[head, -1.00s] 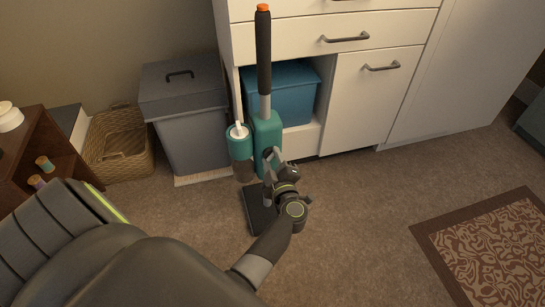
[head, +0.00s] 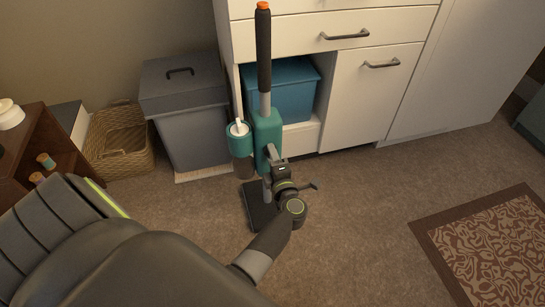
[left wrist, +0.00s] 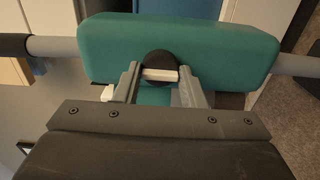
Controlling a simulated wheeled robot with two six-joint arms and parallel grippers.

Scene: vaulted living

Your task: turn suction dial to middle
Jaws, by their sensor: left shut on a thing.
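The upright vacuum (head: 265,128) has a teal body, a dark handle with an orange top, and a dark floor head. It stands on the carpet in front of the cabinet. In the left wrist view its teal body (left wrist: 240,45) runs across the picture. The black round suction dial (left wrist: 158,57) is on that body, with a white bar lying level in the picture, along the body's length. My left gripper (head: 273,155) is at the body's front, and in the wrist view its fingers (left wrist: 160,76) are shut on the dial's two sides. The head view hides the dial behind the gripper. My right gripper is not in view.
A grey lidded bin (head: 185,115) and a wicker basket (head: 118,145) stand to the left. A white cabinet (head: 375,95) with a teal box (head: 285,92) in its open bay is behind. A patterned rug (head: 490,250) lies at the right, with clear carpet before it.

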